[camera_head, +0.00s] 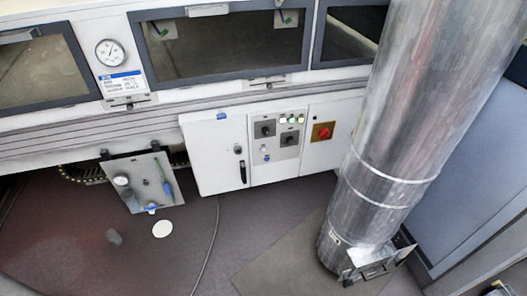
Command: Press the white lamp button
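The control panel (277,155) is on the front of a white cabinet below the tunnel windows. A row of small lit lamps (291,119) is near its top right, with whitish, green and yellowish tints. A small pale round control (264,148) sits lower left on the panel, below a dark rotary switch (265,128). The details are too small to tell which of these is the white lamp button. Neither gripper shows in the head view, and nothing is seen touching the panel.
A red rotary switch (323,131) on a yellow plate is right of the panel. A large metal duct (400,130) stands at the right. A grey plate with gauge and valve (142,183) hangs at the left. The floor (255,225) before the cabinet is mostly clear.

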